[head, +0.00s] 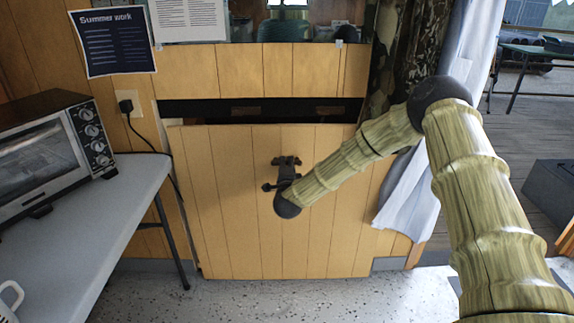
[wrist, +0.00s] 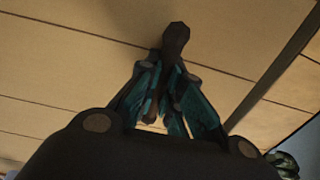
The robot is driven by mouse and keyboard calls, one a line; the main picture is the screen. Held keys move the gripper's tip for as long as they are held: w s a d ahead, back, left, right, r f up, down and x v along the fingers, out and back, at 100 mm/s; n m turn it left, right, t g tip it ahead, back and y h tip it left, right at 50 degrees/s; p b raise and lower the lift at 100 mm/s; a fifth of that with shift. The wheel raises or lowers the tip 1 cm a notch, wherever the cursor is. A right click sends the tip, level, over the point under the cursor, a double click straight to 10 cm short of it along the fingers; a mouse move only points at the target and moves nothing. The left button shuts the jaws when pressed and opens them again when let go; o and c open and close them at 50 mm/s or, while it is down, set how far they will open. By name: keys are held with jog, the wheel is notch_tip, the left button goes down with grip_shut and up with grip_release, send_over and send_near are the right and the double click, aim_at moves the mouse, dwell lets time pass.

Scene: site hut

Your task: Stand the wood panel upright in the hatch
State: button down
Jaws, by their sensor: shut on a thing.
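The wood panel (head: 235,225) is a large plank-patterned board in the lower middle of the head view. It stands nearly upright, tilted, in front of the hatch (head: 205,110), which shows as a dark gap above the panel's top edge. The panel hides the rest of the opening. My gripper (head: 283,178) is at the upper middle of the panel's face. In the wrist view my gripper (wrist: 172,65) is shut on a dark handle (wrist: 176,36) against the panel (wrist: 90,45). The panel's bottom edge is close to the floor; whether it touches is unclear.
A grey table (head: 125,190) with a toaster oven (head: 50,155) stands at the left, close to the panel's left edge. A cord (head: 135,125) hangs from a wall socket there. A pale curtain (head: 425,175) hangs on the right. The speckled floor (head: 250,295) in front is clear.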

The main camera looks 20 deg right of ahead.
aim_at(286, 155)
jog(key=shift+w+r, duration=0.2)
jog(key=shift+w+d+b, duration=0.2)
jog(key=shift+w+b, duration=0.1)
jog(key=shift+w, duration=0.4)
jog(key=shift+w+d, duration=0.15)
jog(key=shift+w, duration=0.3)
jog(key=shift+w+d+b, duration=0.15)
jog(key=shift+w+b, duration=0.15)
jog(key=shift+w, duration=0.15)
jog(key=shift+w+f, duration=0.1)
jog(key=shift+w, duration=0.1)
dwell(0.3)
jog(key=shift+w+d+b, duration=0.2)
jog(key=shift+w+b, duration=0.1)
jog(key=shift+w, duration=0.2)
jog(key=shift+w+d, duration=0.1)
jog(key=shift+w, duration=0.35)
jog(key=shift+w+d+b, duration=0.2)
jog(key=shift+w+b, duration=0.15)
jog(key=shift+w, duration=0.25)
